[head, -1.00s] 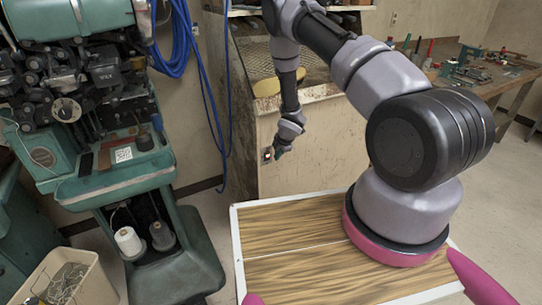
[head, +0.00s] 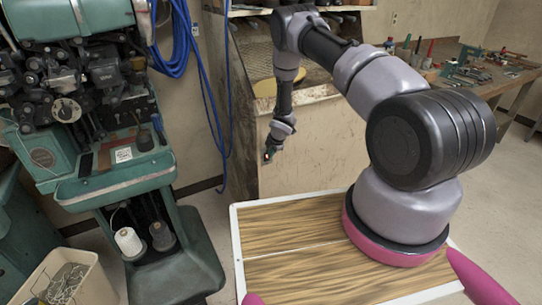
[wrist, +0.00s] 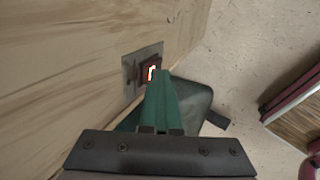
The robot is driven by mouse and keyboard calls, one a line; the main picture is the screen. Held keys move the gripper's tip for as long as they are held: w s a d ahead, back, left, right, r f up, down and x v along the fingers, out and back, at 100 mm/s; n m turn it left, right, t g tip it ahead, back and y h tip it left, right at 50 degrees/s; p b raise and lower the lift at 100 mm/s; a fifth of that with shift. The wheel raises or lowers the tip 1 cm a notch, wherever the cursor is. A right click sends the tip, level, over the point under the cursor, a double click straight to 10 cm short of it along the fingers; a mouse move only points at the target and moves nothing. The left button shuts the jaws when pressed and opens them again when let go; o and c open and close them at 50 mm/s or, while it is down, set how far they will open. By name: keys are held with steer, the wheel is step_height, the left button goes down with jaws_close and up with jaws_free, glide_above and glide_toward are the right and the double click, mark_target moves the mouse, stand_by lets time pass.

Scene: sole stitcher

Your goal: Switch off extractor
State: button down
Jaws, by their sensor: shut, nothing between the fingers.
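The extractor is a pale wooden cabinet (head: 315,150) with a mesh top, behind my arm in the head view. Its switch (wrist: 151,70) shows in the wrist view, a dark red rocker with a lit red and white mark, on a grey metal plate (wrist: 129,72) on the wooden panel. My gripper (wrist: 162,76) is shut and empty, its green fingers pointing at the switch. The tips overlap the switch's lower right edge in the picture; I cannot tell whether they touch it. In the head view my gripper (head: 267,158) hides most of the switch.
A green stitching machine (head: 115,175) stands at the left with blue hoses (head: 178,45) behind it. A beige bin (head: 75,285) is at the lower left. A workbench with tools (head: 490,75) is at the back right.

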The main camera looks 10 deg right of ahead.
steer(key=shift+w+r, duration=0.15)
steer(key=shift+r, duration=0.7)
